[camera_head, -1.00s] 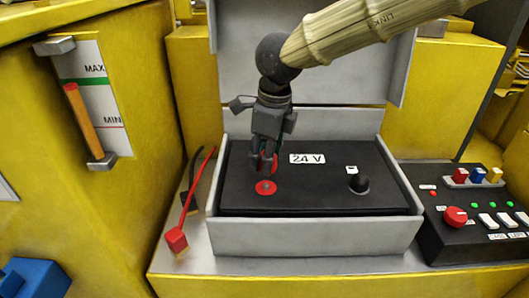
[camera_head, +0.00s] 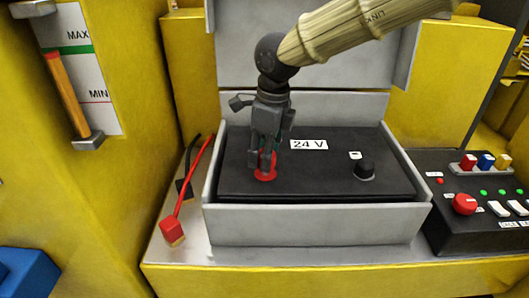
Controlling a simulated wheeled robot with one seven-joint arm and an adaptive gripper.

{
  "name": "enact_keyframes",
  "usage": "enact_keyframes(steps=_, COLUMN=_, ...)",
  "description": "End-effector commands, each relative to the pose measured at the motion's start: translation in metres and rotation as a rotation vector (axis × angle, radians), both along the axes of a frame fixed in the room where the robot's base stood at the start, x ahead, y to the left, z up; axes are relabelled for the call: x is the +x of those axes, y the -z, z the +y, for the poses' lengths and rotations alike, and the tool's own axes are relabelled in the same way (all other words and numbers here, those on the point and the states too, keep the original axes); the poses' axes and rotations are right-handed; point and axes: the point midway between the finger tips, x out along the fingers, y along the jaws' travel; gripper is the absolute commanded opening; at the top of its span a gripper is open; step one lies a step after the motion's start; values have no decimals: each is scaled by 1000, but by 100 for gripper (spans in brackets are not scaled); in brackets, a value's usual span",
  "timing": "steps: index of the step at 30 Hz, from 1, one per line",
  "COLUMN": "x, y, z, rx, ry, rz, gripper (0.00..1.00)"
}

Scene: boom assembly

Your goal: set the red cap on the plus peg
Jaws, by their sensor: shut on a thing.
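The black battery (camera_head: 320,178) with a 24 V label sits in an open grey box. My gripper (camera_head: 264,168) points down over the left side of the battery. It is shut on the red cap (camera_head: 266,157), which is mostly hidden behind the fingers. A flat red ring (camera_head: 266,176) lies on the battery top right below the fingertips, where the plus peg would be; the peg itself is hidden. I cannot tell whether the cap touches it. The black terminal (camera_head: 364,170) stands at the battery's right side with a small white label behind it.
A red cable with a red block end (camera_head: 173,231) and a black cable (camera_head: 186,186) lie left of the box (camera_head: 310,226). A control panel (camera_head: 478,200) with buttons stands at the right. The raised grey lid (camera_head: 235,60) is behind my arm.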

Motion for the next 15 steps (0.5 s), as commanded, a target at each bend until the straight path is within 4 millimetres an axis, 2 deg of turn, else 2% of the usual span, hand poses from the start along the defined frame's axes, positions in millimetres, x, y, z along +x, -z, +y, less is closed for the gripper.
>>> enact_keyframes(steps=15, x=2, y=6, z=1, rx=0, ry=-1, rz=1, gripper=13)
